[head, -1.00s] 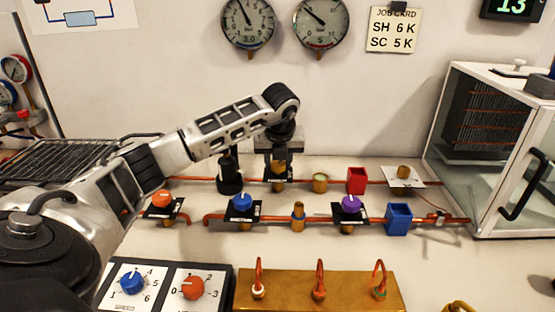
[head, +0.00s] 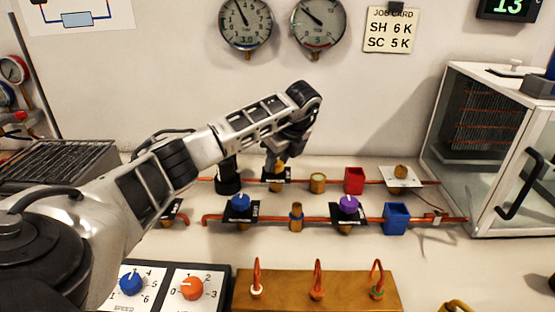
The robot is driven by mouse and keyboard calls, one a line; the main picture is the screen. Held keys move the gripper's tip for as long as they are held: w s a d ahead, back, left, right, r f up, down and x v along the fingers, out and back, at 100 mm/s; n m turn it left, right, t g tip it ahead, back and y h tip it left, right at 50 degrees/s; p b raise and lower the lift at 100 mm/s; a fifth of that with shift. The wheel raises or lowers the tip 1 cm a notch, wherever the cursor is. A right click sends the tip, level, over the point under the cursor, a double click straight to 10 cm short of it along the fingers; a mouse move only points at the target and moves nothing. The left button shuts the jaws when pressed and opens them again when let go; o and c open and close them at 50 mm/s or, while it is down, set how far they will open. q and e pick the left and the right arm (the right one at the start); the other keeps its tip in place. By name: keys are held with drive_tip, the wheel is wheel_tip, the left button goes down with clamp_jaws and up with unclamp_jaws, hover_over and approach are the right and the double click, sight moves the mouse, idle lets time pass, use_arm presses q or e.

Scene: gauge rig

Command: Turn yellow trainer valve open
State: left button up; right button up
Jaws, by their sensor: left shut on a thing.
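The yellow trainer valve (head: 280,168) sits on a black labelled plate on the rear copper pipe. Only a little of its yellow knob shows under my left gripper (head: 275,160). My left gripper points down from above and is shut on the knob. Its fingers are partly hidden by its own wrist, so the knob's exact angle cannot be read. My right gripper is not in view.
Blue (head: 240,203) and purple (head: 348,205) valves stand on the front pipe. A brass block (head: 330,290) with copper hooks lies in front. A glass-doored cabinet (head: 490,150) bounds the right.

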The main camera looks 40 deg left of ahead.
use_arm(q)
drive_tip(key=shift+r, duration=0.1)
idle(0.4)
drive_tip(key=o, duration=1)
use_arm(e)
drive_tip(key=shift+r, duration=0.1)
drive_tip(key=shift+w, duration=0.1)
use_arm(q)
drive_tip(key=p+v, duration=0.3)
drive_tip(key=v, duration=1.3)
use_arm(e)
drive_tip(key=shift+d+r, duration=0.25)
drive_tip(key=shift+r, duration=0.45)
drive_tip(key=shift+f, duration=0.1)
